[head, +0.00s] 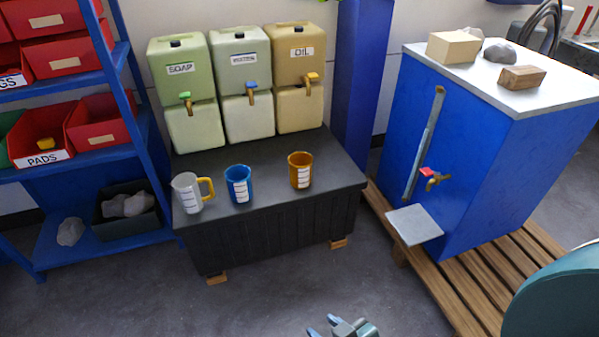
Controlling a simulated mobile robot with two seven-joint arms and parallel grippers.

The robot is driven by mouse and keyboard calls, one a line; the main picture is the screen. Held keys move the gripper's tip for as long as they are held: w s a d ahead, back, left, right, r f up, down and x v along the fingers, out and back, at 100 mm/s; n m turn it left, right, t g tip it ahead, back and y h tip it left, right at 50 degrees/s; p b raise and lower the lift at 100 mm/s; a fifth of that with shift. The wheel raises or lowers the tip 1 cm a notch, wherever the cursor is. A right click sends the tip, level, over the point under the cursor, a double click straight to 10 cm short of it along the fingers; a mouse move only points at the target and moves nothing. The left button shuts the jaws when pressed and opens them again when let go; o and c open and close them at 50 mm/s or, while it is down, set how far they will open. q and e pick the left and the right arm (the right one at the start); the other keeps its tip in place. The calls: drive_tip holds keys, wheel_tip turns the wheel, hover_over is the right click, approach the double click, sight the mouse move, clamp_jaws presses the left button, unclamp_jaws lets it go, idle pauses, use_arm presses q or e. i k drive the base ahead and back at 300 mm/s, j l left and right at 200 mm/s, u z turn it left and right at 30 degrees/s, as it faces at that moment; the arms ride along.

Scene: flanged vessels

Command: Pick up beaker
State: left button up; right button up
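Three beakers with white scale labels stand upright in a row on a dark bench (280,222). A clear grey beaker with a yellow handle (187,193) is at the left, a blue beaker (239,184) is in the middle, and an amber beaker (300,170) is at the right. My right gripper (322,326) is at the bottom edge, well in front of the bench and apart from all the beakers. Its two blue fingertips show a gap with nothing in it, and the rest is partly cut off. My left gripper is not in view.
Tan and green jugs with taps, one labelled SOAP (182,95) and one OIL (300,80), stand at the bench's back. A blue shelf (150,120) with red bins is left. A blue tank (470,150) stands on a pallet (470,285) right. Floor before the bench is clear.

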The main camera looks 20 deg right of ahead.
sight(300, 163)
drive_tip(key=i+l+z, duration=0.25)
drive_tip(key=i+l, duration=0.15)
drive_tip(key=i+l+z, duration=0.55)
drive_tip(key=i, duration=0.25)
drive_tip(key=i+z, duration=0.25)
drive_tip(key=i, duration=0.2)
